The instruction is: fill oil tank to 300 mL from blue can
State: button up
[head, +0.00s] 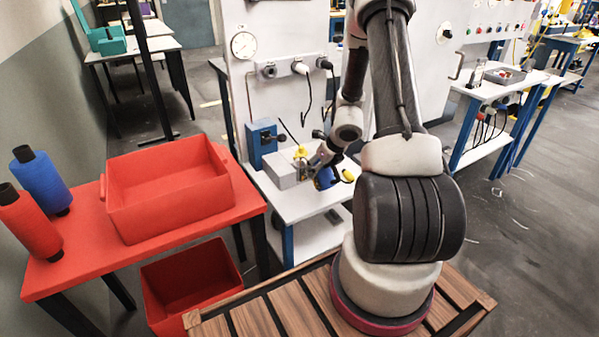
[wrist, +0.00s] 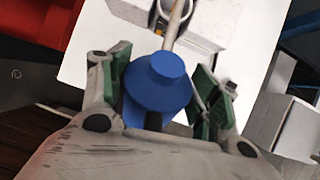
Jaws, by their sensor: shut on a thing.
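My gripper (wrist: 160,95) is shut on the blue can (wrist: 158,85), which sits between its green-padded fingers. In the head view, part of the blue can (head: 323,179) shows beside my gripper (head: 325,168), over the white table. In the wrist view, the can's pale spout (wrist: 178,22) points toward a light block (wrist: 215,18), probably the oil tank, with a round opening at its edge. I cannot tell whether the spout tip is inside it. A grey box (head: 285,172) stands on the table left of my gripper. I cannot read any oil level.
The white table (head: 312,205) also bears a blue box (head: 262,140) and small yellow parts (head: 300,152). A panel with a round gauge (head: 243,45) stands behind. A red table with a red crate (head: 165,195) and spools is at left.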

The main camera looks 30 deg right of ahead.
aim_at(322, 178)
dwell(0.4)
jog(key=shift+s+a+f, duration=0.1)
jog(key=shift+s+f, duration=0.05)
jog(key=shift+f, duration=0.05)
jog(key=shift+d+f+t, duration=0.2)
jog(key=shift+f+t, duration=0.2)
jog(key=shift+t, duration=0.2)
jog(key=shift+s+f+t, duration=0.15)
jog(key=shift+f+t, duration=0.15)
jog(key=shift+f, duration=0.15)
jog(key=shift+a+f+t+y, duration=0.1)
jog(key=shift+f+t+y, duration=0.2)
jog(key=shift+f+t, duration=1.1)
jog(key=shift+f, duration=0.1)
jog(key=shift+w+f+t+y, duration=0.2)
jog(key=shift+f+t+y, duration=0.1)
jog(key=shift+f+t, duration=0.65)
grip_shut()
jog(key=shift+s+a+r, duration=0.3)
jog(key=shift+s+r, duration=0.45)
jog(key=shift+r, duration=0.1)
jog(key=shift+s+a+r, duration=0.25)
jog(key=shift+s+r, duration=0.5)
jog(key=shift+r, duration=0.15)
jog(key=shift+s+a+r, duration=0.3)
jog(key=shift+s+r, duration=0.45)
jog(key=shift+r, duration=0.1)
